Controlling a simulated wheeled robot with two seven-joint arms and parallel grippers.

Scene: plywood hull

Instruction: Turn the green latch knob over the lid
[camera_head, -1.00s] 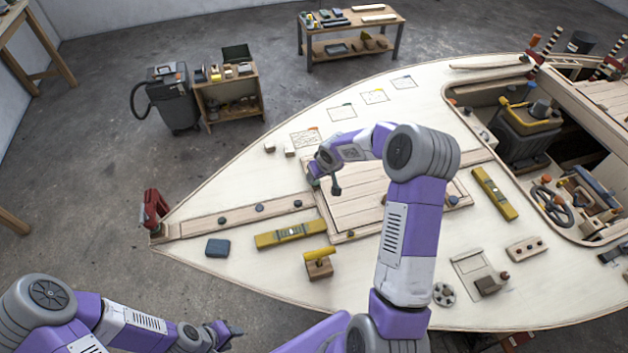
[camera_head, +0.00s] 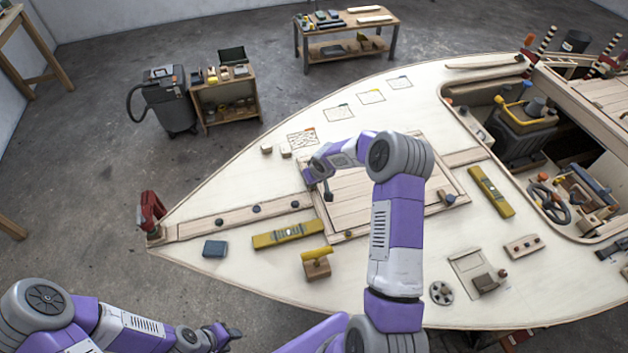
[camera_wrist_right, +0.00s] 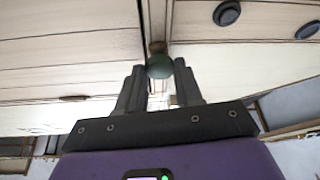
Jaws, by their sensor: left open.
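The green latch knob (camera_wrist_right: 160,66) shows in the right wrist view, round, on a brown stem at the edge of the wooden lid. My right gripper (camera_wrist_right: 160,72) has one finger on each side of the knob; whether they press on it I cannot tell. In the head view my right gripper (camera_head: 323,190) points down at the left edge of the lid (camera_head: 352,206), and the knob is mostly hidden there. My left gripper (camera_head: 228,335) is open and empty at the lower left, over the floor, away from the hull.
A yellow level (camera_head: 288,234) and a yellow-handled wooden block (camera_head: 316,264) lie on the deck in front of the lid. A second level (camera_head: 491,191) lies to the right. A red clamp (camera_head: 151,213) grips the bow tip. The cockpit opening is at the right.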

